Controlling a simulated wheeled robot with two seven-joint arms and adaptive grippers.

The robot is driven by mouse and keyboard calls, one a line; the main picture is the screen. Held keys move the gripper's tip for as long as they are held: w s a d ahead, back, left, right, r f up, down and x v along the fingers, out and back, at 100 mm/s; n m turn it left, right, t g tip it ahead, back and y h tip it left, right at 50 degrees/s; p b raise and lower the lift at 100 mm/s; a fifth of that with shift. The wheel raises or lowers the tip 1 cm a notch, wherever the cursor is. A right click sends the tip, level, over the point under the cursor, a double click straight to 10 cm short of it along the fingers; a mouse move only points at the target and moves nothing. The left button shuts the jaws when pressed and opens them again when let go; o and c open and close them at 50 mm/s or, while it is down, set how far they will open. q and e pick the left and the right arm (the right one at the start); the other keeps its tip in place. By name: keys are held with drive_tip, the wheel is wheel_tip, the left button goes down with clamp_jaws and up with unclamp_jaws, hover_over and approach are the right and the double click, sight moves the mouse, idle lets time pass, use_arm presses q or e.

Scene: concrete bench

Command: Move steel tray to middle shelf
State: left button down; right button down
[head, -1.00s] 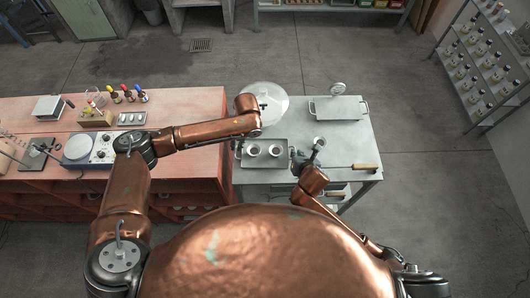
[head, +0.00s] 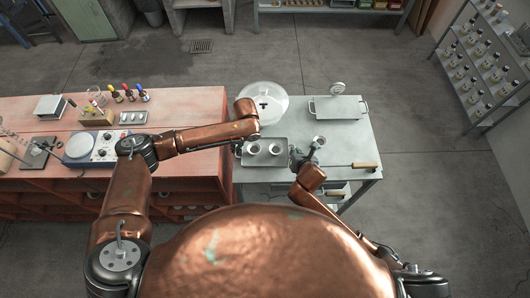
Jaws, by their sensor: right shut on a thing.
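The steel tray (head: 264,163) lies flat at the left front of the grey metal bench top, with two small white cups (head: 275,149) on it. My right gripper (head: 294,157) is at the tray's right edge and is shut on it. My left gripper (head: 239,150) is at the tray's left edge, mostly hidden under my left arm, so its fingers cannot be made out. Under the top, part of a lower level of the grey bench (head: 358,186) shows, but my body hides most of it.
A lidded metal pan (head: 338,108) stands at the back right. A wooden-handled tool (head: 366,165) lies at the right front. The red workbench (head: 190,105) with instruments adjoins on the left.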

idle(0.4)
